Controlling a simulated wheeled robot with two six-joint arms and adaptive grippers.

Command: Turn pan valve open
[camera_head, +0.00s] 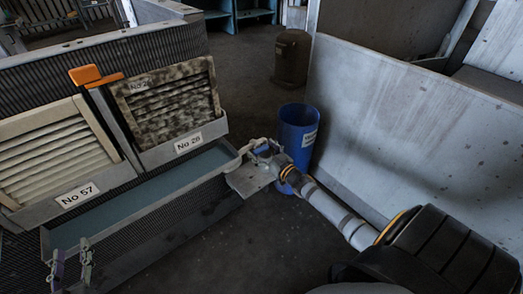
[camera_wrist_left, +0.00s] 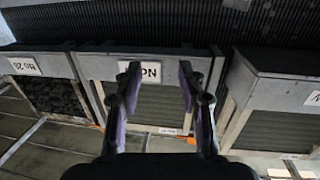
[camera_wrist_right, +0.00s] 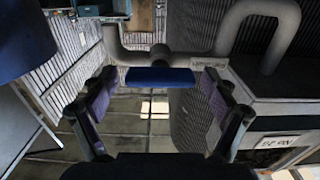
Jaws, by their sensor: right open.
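The valve has a flat blue handle (camera_wrist_right: 160,77) on a grey pipe (camera_wrist_right: 260,15), seen in the right wrist view. The pipe (camera_head: 240,155) comes off the right end of the pan (camera_head: 150,195) in the head view. My right gripper (camera_wrist_right: 158,92) is open, with one finger on each side of the blue handle in the picture; I cannot tell whether they touch it. It also shows in the head view (camera_head: 262,147), at the pipe. My left gripper (camera_head: 70,262) is at the lower left of the head view. It is open and empty in the left wrist view (camera_wrist_left: 160,82).
Filter panels labelled No 57 (camera_head: 55,150) and No 26 (camera_head: 170,108) lean above the pan, with an orange handle (camera_head: 93,75) beside them. A blue bin (camera_head: 298,135) stands behind my right gripper. A grey wall panel (camera_head: 410,130) stands on the right. A brown bin (camera_head: 292,57) stands further back.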

